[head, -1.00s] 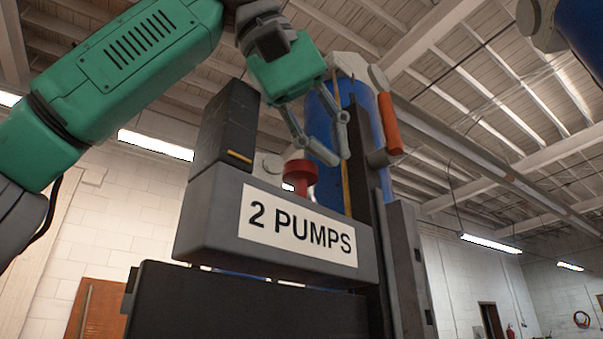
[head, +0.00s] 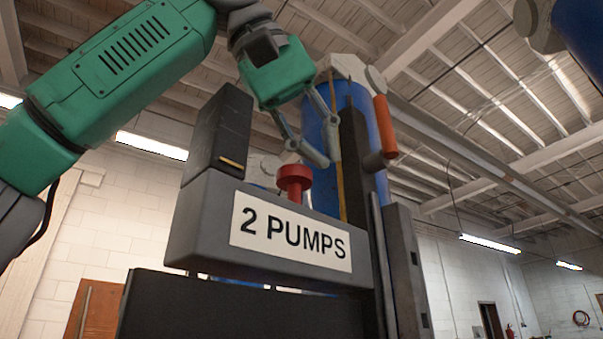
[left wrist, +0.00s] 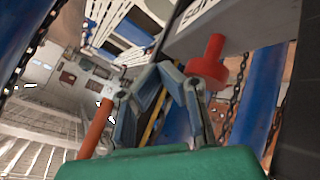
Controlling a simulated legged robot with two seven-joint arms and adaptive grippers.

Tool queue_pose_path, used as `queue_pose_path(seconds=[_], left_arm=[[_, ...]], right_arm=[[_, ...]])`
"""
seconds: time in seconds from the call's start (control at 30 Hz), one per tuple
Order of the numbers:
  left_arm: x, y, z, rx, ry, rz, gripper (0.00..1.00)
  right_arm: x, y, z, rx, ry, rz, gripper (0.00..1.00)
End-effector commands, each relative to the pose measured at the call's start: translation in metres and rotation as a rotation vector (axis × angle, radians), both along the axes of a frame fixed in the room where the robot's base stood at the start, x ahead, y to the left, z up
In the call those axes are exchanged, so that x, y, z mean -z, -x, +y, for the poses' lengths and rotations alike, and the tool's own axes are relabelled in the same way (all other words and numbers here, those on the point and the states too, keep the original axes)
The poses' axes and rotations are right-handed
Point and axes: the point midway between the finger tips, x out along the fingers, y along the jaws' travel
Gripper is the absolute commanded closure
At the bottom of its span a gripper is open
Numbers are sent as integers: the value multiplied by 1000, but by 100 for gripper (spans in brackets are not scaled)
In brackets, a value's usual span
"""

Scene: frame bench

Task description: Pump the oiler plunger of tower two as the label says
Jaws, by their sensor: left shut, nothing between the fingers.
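The red plunger (head: 294,178) stands upright on top of the grey oiler block, behind the label "2 PUMPS" (head: 290,239) on its front. In the left wrist view the red plunger (left wrist: 208,70) is just right of my fingers. My left gripper (head: 326,161) is shut and empty. Its fingertips are close to the plunger's cap, to the right and slightly above in the head view, and appear apart from it. The fingers also show in the left wrist view (left wrist: 161,70), angled together. My right gripper is not in view.
A dark box (head: 217,130) rises left of the plunger. A dark upright post (head: 358,150), a blue cylinder (head: 322,120) and an orange handle (head: 386,123) stand behind and to the right. A chain (left wrist: 238,92) shows beyond the plunger in the left wrist view.

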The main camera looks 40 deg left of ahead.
Motion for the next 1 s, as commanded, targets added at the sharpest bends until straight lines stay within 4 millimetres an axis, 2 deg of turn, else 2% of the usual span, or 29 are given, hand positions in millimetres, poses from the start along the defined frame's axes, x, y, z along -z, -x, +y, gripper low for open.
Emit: queue_pose_path(seconds=[0.47, 0.9, 1.0], left_arm=[[-16, 2, 31, -1, 5, 0, 100], [-19, 2, 27, 0, -1, 0, 100], [-25, 2, 28, 0, -1, 0, 100]], right_arm=[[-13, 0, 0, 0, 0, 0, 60], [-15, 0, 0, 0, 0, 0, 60], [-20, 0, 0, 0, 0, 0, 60]])
